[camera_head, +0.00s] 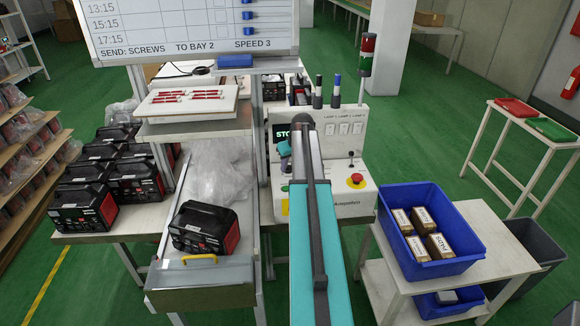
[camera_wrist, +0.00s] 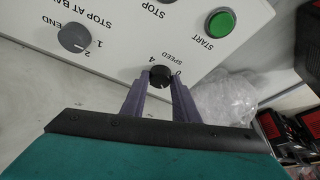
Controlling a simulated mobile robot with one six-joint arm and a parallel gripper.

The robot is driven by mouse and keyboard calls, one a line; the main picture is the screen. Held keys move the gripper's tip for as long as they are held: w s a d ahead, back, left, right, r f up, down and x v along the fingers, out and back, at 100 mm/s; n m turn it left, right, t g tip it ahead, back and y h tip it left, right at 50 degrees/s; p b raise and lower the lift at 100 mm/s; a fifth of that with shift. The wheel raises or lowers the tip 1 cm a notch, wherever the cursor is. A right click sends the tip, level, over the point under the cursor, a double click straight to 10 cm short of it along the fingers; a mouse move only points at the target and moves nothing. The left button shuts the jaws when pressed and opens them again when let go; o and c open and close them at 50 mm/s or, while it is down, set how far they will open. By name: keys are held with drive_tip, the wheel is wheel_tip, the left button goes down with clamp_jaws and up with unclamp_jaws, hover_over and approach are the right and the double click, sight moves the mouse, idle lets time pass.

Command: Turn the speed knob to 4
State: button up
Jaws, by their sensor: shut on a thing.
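The speed knob (camera_wrist: 160,76) is small, round and black, on a white control panel (camera_wrist: 120,50) seen upside down in the wrist view. The word SPEED and the numbers 4 and 0 are printed around it. My gripper (camera_wrist: 159,86) has its two grey fingers shut on the knob, one on each side. I cannot tell which number the knob points to. In the head view my teal arm covers the knob and the gripper; part of the white control box (camera_head: 359,202) shows to the right of the arm.
Near the knob are a green START button (camera_wrist: 221,23) and a grey STOP AT BAY knob (camera_wrist: 73,38). The box also carries a red emergency button (camera_head: 355,180) and a signal tower (camera_head: 367,55). A whiteboard (camera_head: 190,25) reads SPEED 3. A blue crate (camera_head: 440,270) stands right.

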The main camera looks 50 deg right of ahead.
drive_tip(key=m+h+b, duration=0.1)
drive_tip(key=m, duration=0.2)
drive_tip(key=shift+a, duration=0.1)
drive_tip(key=m+g+h+b, duration=0.1)
drive_tip(key=m, duration=0.3)
drive_tip(key=shift+w+b, duration=0.2)
drive_tip(key=shift+b, duration=0.1)
drive_tip(key=m+g, duration=0.1)
drive_tip(key=m, duration=0.1)
drive_tip(key=m+g+h+b, duration=0.1)
drive_tip(key=m, duration=0.1)
drive_tip(key=shift+w+a, duration=0.1)
drive_tip(key=shift+w, duration=0.05)
drive_tip(key=shift+m+g+b, duration=0.5)
drive_tip(key=shift+m+b, duration=0.15)
drive_tip(key=shift+m, duration=0.75)
drive_tip(key=o, duration=1)
drive_tip(key=shift+o, duration=0.2)
drive_tip(key=shift+a+r, duration=0.1)
